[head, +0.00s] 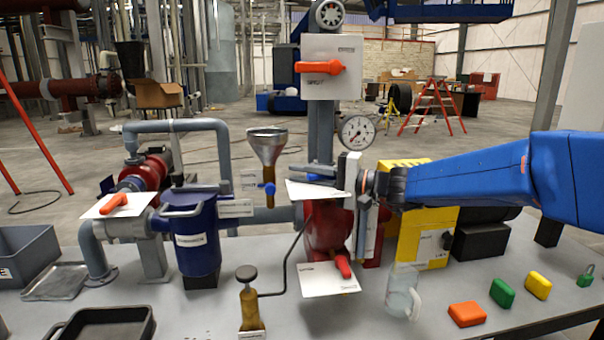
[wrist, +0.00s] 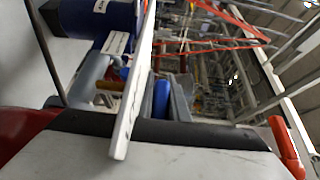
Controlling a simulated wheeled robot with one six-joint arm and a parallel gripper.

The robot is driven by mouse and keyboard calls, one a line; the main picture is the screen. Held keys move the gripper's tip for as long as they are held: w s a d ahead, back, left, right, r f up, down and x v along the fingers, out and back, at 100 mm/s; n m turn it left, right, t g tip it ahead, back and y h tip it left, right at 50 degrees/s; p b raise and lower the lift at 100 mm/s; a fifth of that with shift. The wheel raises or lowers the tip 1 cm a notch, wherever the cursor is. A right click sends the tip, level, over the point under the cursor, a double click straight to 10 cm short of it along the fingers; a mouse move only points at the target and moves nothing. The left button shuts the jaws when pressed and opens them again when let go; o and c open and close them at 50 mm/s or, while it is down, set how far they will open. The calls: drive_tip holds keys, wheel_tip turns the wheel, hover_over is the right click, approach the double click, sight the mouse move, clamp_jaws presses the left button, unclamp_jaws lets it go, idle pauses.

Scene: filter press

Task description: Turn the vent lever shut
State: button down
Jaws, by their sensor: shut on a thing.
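My gripper (head: 346,184) reaches in from the right and is at the middle of the press, beside a tilted white label plate (head: 312,190). In the wrist view, the jaws (wrist: 163,100) are closed around a small blue piece (wrist: 161,98), which looks like the vent lever's handle. The white plate's edge (wrist: 135,90) runs close along the jaws. In the head view, the fingers and plate hide most of this lever, so its angle cannot be told. The red pump body (head: 327,228) stands below.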

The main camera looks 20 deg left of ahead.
sight(313, 179)
drive_tip(key=n+g, duration=0.2)
drive_tip(key=s+d+n+g+h, duration=0.1)
drive_tip(key=g, duration=0.2)
drive_tip(key=s+d+n+g+h, duration=0.1)
drive_tip(key=n+g, duration=0.1)
drive_tip(key=g, duration=0.1)
drive_tip(key=shift+s+d+f+n, duration=0.1)
drive_tip(key=shift+s+n, duration=0.15)
drive_tip(key=shift+n, duration=0.05)
drive_tip(key=shift+s+d+n+g+h, duration=0.25)
drive_tip(key=shift+d+n+g+h, duration=0.2)
drive_tip(key=shift+n+g+h, duration=0.55)
drive_tip(key=shift+s+d+n+g+h, duration=0.25)
drive_tip(key=shift+d+n+g+h, duration=0.25)
drive_tip(key=shift+n+g+h, duration=0.4)
drive_tip(key=shift+s+d+n+g+h, duration=0.25)
drive_tip(key=shift+d+n+g+h, duration=0.45)
drive_tip(key=shift+g, duration=0.5)
drive_tip(key=shift+a, duration=0.2)
drive_tip(key=c, duration=1.7)
unclamp_jaws()
